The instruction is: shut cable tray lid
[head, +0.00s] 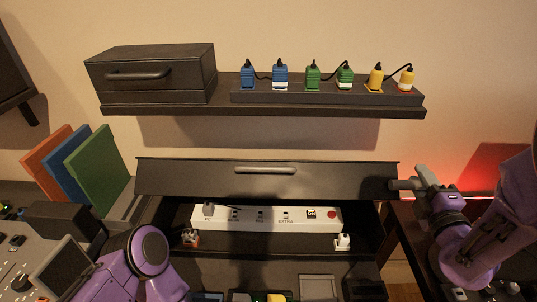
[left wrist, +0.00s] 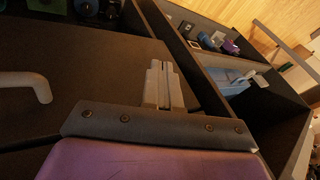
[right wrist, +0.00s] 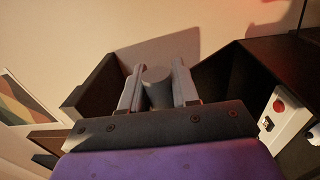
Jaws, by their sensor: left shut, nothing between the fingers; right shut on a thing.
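The dark cable tray lid (head: 325,178) stands raised behind the open tray, with a pale bar handle (head: 265,170) on its face. Under it lies the white power strip (head: 270,217), uncovered. My right gripper (head: 405,184) is at the lid's right end, shut on a grey rounded piece (right wrist: 158,88) that shows between its fingers in the right wrist view. In the left wrist view the left gripper (left wrist: 160,85) is shut and empty above a dark surface.
A wall shelf (head: 290,109) above carries a dark box (head: 150,75) and several coloured plugs. Upright coloured folders (head: 95,160) stand left of the tray. A monitor edge (head: 15,70) is at the far left.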

